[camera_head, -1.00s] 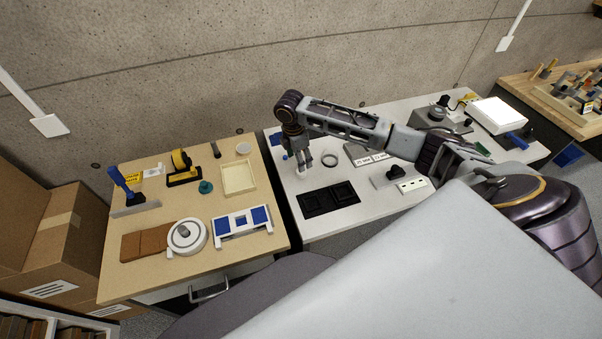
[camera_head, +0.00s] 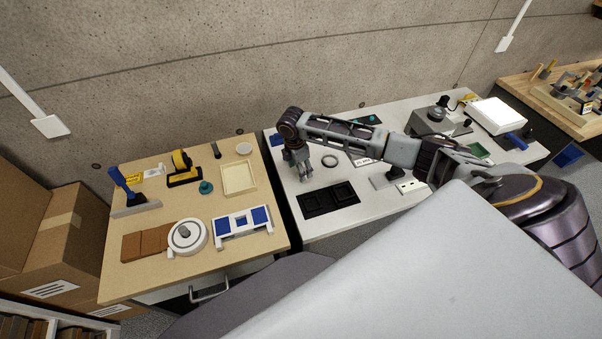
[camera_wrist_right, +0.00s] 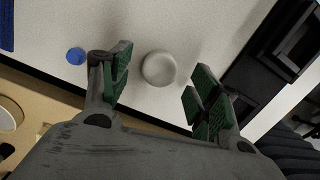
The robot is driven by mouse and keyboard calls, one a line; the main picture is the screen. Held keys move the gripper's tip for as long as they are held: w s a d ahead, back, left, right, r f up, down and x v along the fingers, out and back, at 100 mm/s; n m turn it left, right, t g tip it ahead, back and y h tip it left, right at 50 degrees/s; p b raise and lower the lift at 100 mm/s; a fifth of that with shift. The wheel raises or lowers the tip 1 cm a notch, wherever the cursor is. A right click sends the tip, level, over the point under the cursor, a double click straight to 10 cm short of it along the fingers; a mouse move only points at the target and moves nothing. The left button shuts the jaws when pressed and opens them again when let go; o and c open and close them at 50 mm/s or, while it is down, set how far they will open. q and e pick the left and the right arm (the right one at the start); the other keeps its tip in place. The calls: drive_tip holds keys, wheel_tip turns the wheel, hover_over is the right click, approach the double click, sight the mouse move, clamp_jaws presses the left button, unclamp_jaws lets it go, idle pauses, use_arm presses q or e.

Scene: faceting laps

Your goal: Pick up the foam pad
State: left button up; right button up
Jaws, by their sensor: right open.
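A pale round pad (camera_wrist_right: 158,69), which looks like the foam pad, lies flat on the light grey table in the right wrist view. My right gripper (camera_wrist_right: 160,88) is open, with a green-lined finger on each side of the pad and visible gaps to it. In the head view my right gripper (camera_head: 304,177) points down over the left part of the grey table, and the pad is hidden there. My left gripper is not in view.
A small blue round piece (camera_wrist_right: 76,56) lies just outside one finger. A black tray (camera_head: 330,198) and a grey ring (camera_head: 329,160) are near the gripper. The wooden table (camera_head: 150,280) on the left holds several tools.

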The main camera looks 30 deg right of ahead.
drive_tip(key=shift+d+f, duration=0.15)
drive_tip(key=shift+f, duration=0.75)
drive_tip(key=c, duration=0.8)
